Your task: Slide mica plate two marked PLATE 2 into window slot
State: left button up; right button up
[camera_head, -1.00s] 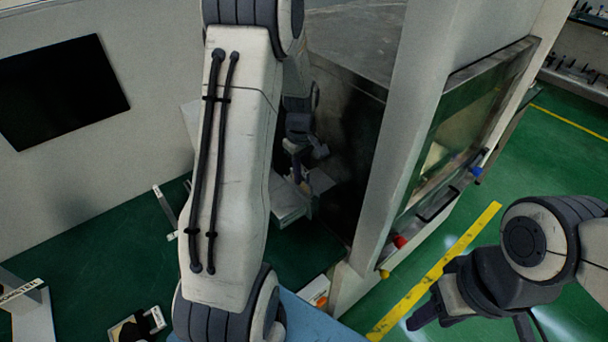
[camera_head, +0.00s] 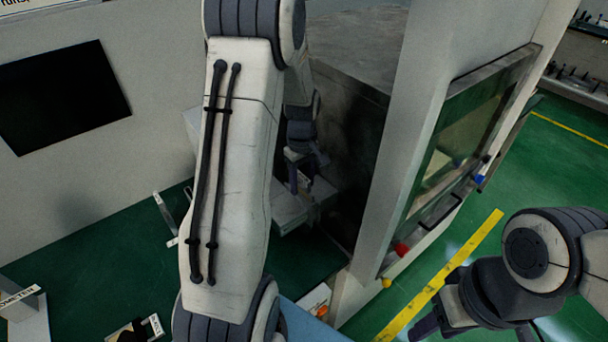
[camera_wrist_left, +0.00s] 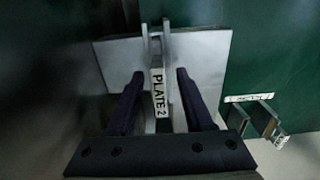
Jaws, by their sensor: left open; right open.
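In the left wrist view, a flat grey plate (camera_wrist_left: 108,65) has an upright tab or handle labelled PLATE 2 (camera_wrist_left: 160,92). My left gripper (camera_wrist_left: 157,80) is open, with one dark finger on each side of the labelled tab; I see gaps between tab and fingers. In the head view, my left gripper (camera_head: 304,184) is small and dark, beside the cabinet's dark side, and my left arm covers much of the view. My right gripper (camera_head: 474,328) is open and empty at the lower right, partly cut off. I cannot make out the window slot.
A metal cabinet (camera_head: 345,130) with a framed glass front (camera_head: 455,150) stands right of my left arm. A grey bracket (camera_wrist_left: 263,118) with small labels is right of the plate in the wrist view. Yellow-striped green floor (camera_head: 545,190) is open at right.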

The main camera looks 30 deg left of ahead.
pick_arm(q)
notch_tip(320, 180, up, 9)
jog(key=shift+f+b, duration=0.1)
jog(key=shift+b, duration=0.7)
jog(key=shift+r, duration=0.6)
jog(key=shift+d, duration=0.15)
